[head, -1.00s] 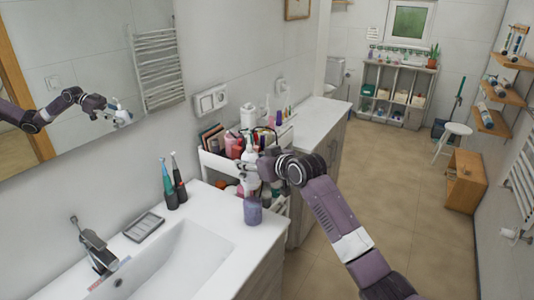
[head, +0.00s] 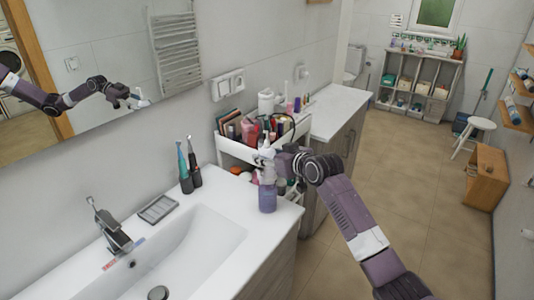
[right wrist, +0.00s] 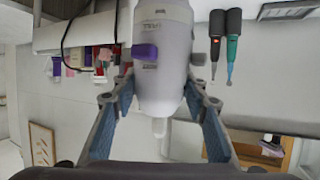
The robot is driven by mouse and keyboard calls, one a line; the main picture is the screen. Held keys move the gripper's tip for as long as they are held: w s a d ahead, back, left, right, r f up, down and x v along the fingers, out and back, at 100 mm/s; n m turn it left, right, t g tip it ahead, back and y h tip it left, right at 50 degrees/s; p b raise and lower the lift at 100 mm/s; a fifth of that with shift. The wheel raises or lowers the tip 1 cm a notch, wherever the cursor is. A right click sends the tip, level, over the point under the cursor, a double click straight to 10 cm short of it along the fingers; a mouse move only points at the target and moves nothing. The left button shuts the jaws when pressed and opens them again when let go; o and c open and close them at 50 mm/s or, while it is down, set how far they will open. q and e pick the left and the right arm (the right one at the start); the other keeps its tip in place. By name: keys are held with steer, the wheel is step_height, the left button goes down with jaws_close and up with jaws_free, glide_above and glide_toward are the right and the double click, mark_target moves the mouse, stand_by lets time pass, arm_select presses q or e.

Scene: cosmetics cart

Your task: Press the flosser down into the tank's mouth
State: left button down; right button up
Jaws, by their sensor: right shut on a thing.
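The white flosser (head: 267,172) stands about upright over the purple translucent tank (head: 267,199), which sits near the right edge of the sink counter. Its lower end meets the tank's top in the head view; I cannot tell how deep it sits in the mouth. My right gripper (head: 277,160) is shut on the flosser's body from the right side. In the right wrist view the flosser (right wrist: 163,60), with a purple button, is between the blue-padded fingers (right wrist: 160,88). The tank cannot be made out there. My left gripper is not in view.
Two electric toothbrushes (head: 188,165) and a soap dish (head: 158,209) stand left of the tank, by the faucet (head: 112,232) and basin (head: 175,262). A white cart (head: 235,150) full of cosmetics stands just behind the gripper. The counter around the tank's front is clear.

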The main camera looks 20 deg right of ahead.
mark_target(268, 171)
step_height(268, 171, down, 2)
steer(key=shift+b, duration=0.45)
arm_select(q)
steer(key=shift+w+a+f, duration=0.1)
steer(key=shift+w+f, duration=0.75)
arm_select(e)
steer(key=shift+f, duration=0.55)
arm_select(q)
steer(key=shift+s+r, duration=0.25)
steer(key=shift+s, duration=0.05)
arm_select(e)
steer(key=shift+s, duration=0.1)
arm_select(q)
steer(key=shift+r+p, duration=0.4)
steer(key=shift+p, duration=0.05)
arm_select(e)
steer(key=shift+r, duration=0.1)
